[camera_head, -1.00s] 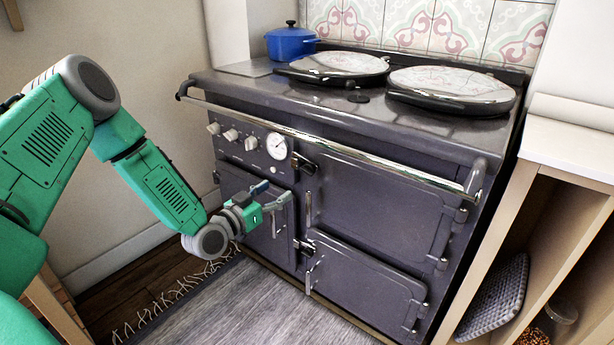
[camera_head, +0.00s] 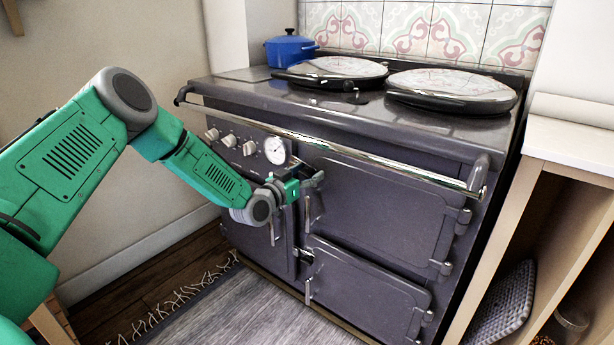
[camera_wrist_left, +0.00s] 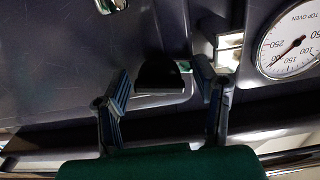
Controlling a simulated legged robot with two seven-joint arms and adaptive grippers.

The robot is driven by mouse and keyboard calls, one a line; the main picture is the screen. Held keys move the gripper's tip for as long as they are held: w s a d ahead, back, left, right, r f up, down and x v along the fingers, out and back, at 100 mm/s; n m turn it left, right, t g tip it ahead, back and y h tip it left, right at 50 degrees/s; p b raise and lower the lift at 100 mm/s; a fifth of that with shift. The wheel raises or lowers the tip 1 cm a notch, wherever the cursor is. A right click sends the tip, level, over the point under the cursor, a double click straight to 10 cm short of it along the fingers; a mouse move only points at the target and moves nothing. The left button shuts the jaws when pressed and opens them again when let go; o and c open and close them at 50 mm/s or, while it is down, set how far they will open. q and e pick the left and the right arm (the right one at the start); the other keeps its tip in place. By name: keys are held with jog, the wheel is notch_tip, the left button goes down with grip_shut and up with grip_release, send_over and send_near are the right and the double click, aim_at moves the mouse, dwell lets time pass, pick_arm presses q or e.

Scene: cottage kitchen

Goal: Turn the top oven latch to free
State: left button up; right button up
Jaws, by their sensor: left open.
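The top oven door (camera_head: 385,208) is the upper right door of the dark grey range and looks shut. My left gripper (camera_head: 310,181) is at the upper left corner of this door, just below the round dial, and hides most of the latch in the head view. In the left wrist view, a black rounded piece (camera_wrist_left: 161,76), which looks like the latch, lies between the spread fingers of my left gripper (camera_wrist_left: 163,92). Gaps show on both sides of it. A bright metal block (camera_wrist_left: 229,48) sits beside the right finger. My right gripper is not in view.
The dial marked TOP OVEN (camera_wrist_left: 291,42) is close to the gripper; it also shows in the head view (camera_head: 275,150). A chrome rail (camera_head: 350,158) runs across the front above the doors. A lower door (camera_head: 365,285) is below. A blue pot (camera_head: 290,49) stands behind.

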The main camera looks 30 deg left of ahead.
pick_arm(q)
jog(key=shift+c, duration=0.4)
grip_shut()
